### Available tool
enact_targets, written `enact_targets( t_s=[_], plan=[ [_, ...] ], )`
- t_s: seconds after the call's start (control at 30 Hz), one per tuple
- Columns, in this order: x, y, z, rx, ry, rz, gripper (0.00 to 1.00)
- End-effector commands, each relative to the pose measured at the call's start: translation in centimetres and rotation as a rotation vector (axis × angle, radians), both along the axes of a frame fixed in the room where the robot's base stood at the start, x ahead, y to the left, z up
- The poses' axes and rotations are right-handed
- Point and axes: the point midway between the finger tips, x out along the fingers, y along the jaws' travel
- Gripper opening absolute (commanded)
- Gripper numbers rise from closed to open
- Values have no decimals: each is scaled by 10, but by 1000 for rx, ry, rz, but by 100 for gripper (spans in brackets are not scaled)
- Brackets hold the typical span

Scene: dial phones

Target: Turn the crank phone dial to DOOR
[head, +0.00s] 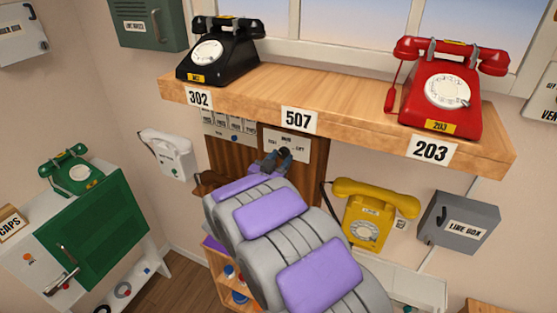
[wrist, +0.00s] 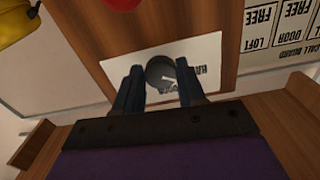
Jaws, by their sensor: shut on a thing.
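The wooden crank phone (head: 317,165) hangs on the wall below the shelf, partly hidden by my arm. Its white label plate (head: 298,146) is at the upper right, with small words too blurred to read fully. The dark round dial (wrist: 161,72) sits on that plate (wrist: 120,66), which shows upside down in the wrist view. A pale mark is on the dial's face; which word it points to cannot be told. My gripper (head: 281,155) is at the dial, its two fingers (wrist: 160,80) on either side, shut on it.
A call board (wrist: 285,40) with FREE, DOOR and LOFT hangs beside the crank phone. The wooden shelf (head: 350,95) juts out above my gripper, bearing a black phone (head: 222,50) and a red phone (head: 445,90). A yellow phone (head: 367,215) hangs close at right.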

Motion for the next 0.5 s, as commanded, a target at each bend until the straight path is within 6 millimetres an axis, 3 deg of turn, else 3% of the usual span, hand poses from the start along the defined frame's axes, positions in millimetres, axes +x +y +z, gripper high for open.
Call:
enact_targets(
  t_s=[0.13, 0.5],
  plan=[
    [-1, 4, -1, -2, 3, 12, 9],
    [-1, 5, -1, 23, -7, 11, 9]
  ],
)
